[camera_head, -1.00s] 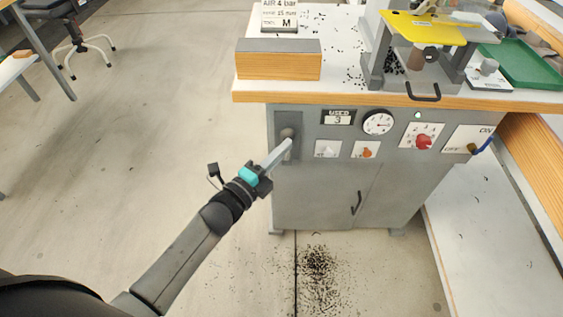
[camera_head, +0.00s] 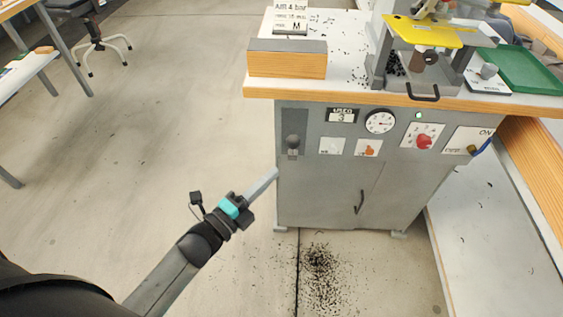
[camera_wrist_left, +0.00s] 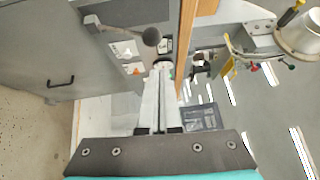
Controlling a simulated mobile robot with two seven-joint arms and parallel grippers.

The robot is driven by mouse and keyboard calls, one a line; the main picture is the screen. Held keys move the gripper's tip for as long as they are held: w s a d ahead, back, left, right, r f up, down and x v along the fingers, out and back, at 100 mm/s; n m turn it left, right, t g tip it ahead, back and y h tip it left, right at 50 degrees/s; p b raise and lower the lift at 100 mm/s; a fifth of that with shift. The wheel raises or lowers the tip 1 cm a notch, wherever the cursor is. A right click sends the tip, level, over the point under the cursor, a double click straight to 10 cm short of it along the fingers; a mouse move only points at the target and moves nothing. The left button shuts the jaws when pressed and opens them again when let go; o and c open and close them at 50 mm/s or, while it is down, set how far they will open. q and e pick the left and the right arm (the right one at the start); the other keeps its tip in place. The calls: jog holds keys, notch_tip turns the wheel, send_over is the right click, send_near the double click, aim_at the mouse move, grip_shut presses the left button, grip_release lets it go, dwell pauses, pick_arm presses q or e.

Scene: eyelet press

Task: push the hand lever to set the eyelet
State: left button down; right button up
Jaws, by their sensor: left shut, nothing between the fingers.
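The hand lever (camera_head: 293,141) has a dark round knob and sits in a dark slotted plate at the left of the grey cabinet front (camera_head: 325,185). My left gripper (camera_head: 274,173) is shut and empty, below and left of the knob and apart from it in the head view. In the left wrist view the knob (camera_wrist_left: 151,37) shows just beyond the shut fingers (camera_wrist_left: 160,70). The press (camera_head: 425,65), with a yellow top plate, stands on the cabinet top. My right gripper is not in view.
A wood-edged block (camera_head: 287,62) and a sign (camera_head: 291,20) stand on the table top. A green tray (camera_head: 525,70) lies at the right. The cabinet front has a counter reading 3, a dial and switches.

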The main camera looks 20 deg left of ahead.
pick_arm(q)
jog(key=shift+v, duration=1.25)
